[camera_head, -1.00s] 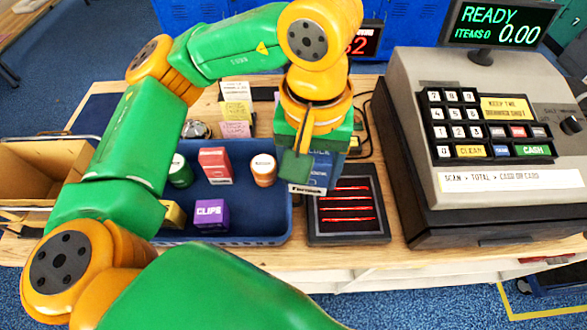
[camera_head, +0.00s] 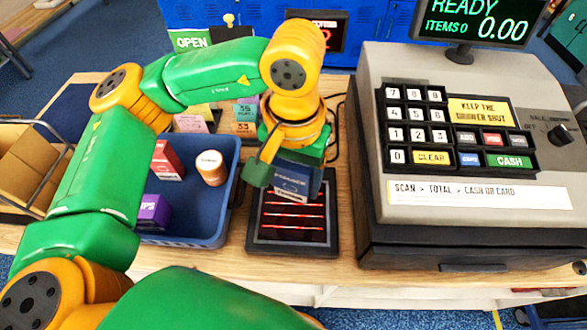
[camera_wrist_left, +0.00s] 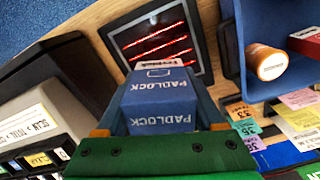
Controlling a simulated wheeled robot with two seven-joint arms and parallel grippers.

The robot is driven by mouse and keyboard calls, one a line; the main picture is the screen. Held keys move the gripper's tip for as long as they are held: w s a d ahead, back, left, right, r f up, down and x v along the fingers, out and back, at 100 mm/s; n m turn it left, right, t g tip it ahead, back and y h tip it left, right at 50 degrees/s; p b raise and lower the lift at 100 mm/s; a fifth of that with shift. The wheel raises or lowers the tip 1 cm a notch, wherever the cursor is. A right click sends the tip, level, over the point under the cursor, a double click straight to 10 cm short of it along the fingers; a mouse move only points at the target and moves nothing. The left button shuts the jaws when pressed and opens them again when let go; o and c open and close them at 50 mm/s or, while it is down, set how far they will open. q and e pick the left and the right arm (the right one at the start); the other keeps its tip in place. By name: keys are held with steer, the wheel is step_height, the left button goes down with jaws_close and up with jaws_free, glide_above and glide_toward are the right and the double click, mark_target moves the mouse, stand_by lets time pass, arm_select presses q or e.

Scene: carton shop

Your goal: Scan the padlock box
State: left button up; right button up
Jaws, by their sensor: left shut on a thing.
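The padlock box (camera_head: 292,181) is dark blue with white lettering. In the left wrist view the box (camera_wrist_left: 160,98) reads PADLOCK and sits between the fingers. My left gripper (camera_head: 278,163) is shut on it and holds it over the far part of the scanner (camera_head: 293,240). The scanner is a black-framed plate with glowing red lines; it also shows beyond the box in the left wrist view (camera_wrist_left: 127,33). The gap between box and plate is hard to judge. The register display (camera_head: 478,22) reads READY, ITEMS 0, 0.00. My right gripper is not in view.
The cash register (camera_head: 470,225) stands close on the right. Colored cards (camera_head: 245,112) stand behind the tray.

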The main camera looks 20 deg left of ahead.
arm_select(q)
step_height(320, 180, down, 2)
steer(key=shift+f+b, duration=0.25)
steer(key=shift+b, duration=0.2)
steer(key=shift+r, duration=0.25)
step_height(320, 180, up, 12)
steer(key=p, duration=0.9)
steer(key=shift+r, duration=0.2)
steer(key=shift+s+f, duration=0.1)
steer(key=shift+f, duration=0.1)
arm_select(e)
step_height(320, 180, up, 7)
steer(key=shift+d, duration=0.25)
